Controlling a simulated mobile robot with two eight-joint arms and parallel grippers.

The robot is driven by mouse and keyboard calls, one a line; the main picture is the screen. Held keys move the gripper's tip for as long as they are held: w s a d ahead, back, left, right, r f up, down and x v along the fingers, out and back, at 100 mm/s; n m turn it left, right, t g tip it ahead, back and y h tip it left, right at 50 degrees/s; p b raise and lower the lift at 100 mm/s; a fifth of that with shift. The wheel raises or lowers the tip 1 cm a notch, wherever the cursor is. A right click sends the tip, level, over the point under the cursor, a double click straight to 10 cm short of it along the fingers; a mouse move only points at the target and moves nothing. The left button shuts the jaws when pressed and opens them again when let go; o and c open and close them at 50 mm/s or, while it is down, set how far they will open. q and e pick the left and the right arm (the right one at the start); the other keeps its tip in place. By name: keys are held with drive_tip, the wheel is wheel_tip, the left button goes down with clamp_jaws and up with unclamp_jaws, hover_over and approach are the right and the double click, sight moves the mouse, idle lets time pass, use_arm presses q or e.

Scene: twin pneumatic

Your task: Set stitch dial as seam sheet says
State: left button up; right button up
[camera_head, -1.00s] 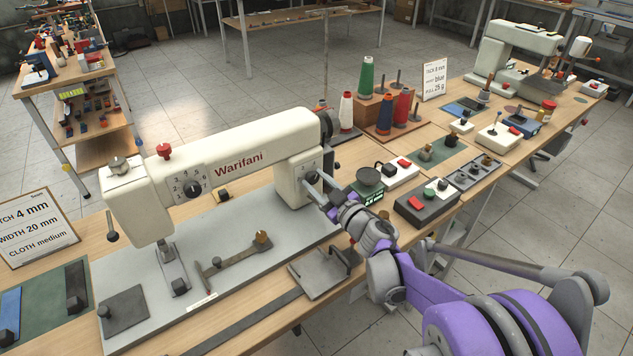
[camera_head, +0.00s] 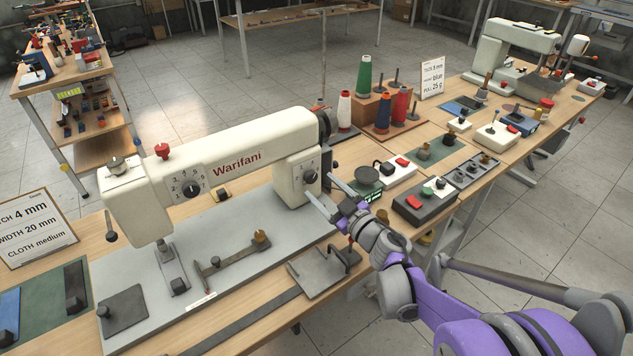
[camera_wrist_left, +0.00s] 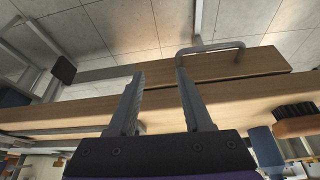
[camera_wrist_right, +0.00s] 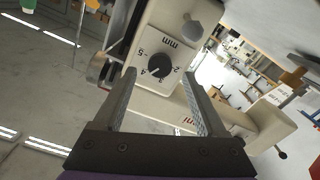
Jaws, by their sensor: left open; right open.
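The seam sheet (camera_head: 38,228) stands at the far left and reads 4 mm on its stitch line, width 20 mm, cloth medium. The cream Warifani sewing machine (camera_head: 240,160) has a black dial (camera_head: 311,177) on its right pillar and a numbered dial (camera_head: 193,189) on its left part. My right gripper (camera_head: 319,185) is open and empty, in front of the pillar dial. In the right wrist view this dial (camera_wrist_right: 160,66), marked mm with numbers, shows between the open fingers, apart from them; its exact setting is hard to read. My left gripper (camera_wrist_left: 159,73) is open and empty near a wooden table edge.
A scale (camera_head: 368,182), a white box with a red button (camera_head: 396,172) and a dark box with a red button (camera_head: 425,204) stand right of the machine. Thread cones (camera_head: 384,112) stand behind. A metal plate (camera_head: 322,270) lies in front of the machine.

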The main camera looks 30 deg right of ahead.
drive_tip(key=s, duration=0.7)
drive_tip(key=shift+d, duration=0.25)
